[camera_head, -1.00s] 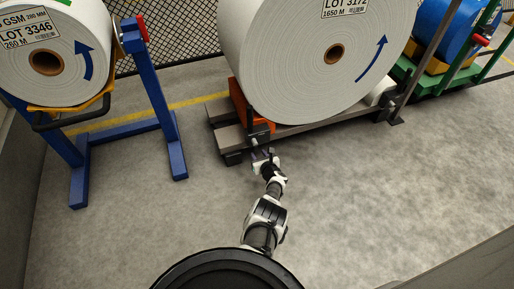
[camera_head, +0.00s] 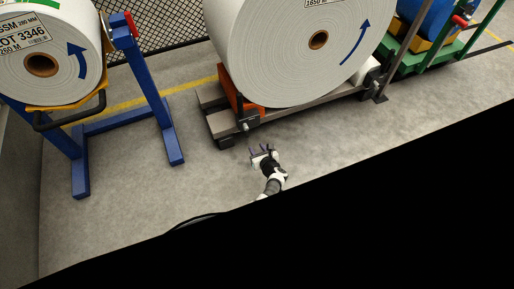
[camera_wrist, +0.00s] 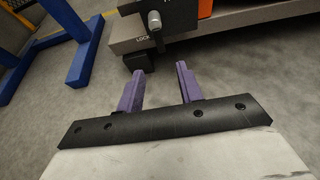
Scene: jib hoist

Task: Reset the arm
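My gripper (camera_head: 263,152) is in front of the low grey platform, over the bare floor in the head view. In the wrist view its two purple fingers (camera_wrist: 158,88) stand apart with nothing between them. Ahead of the fingers is a dark lock box (camera_wrist: 165,20) with a grey-tipped lever (camera_wrist: 155,22) and the word LOCK under it. The fingers are apart from the lever. The lower right of the head view is black, and most of my arm is hidden there.
A large white roll (camera_head: 290,50) rests on the platform (camera_head: 222,126) with an orange chock (camera_head: 240,100). A blue stand (camera_head: 150,85) holds a smaller white roll (camera_head: 50,50) at left. A green stand (camera_head: 430,62) with a blue roll is at far right. Floor between is clear.

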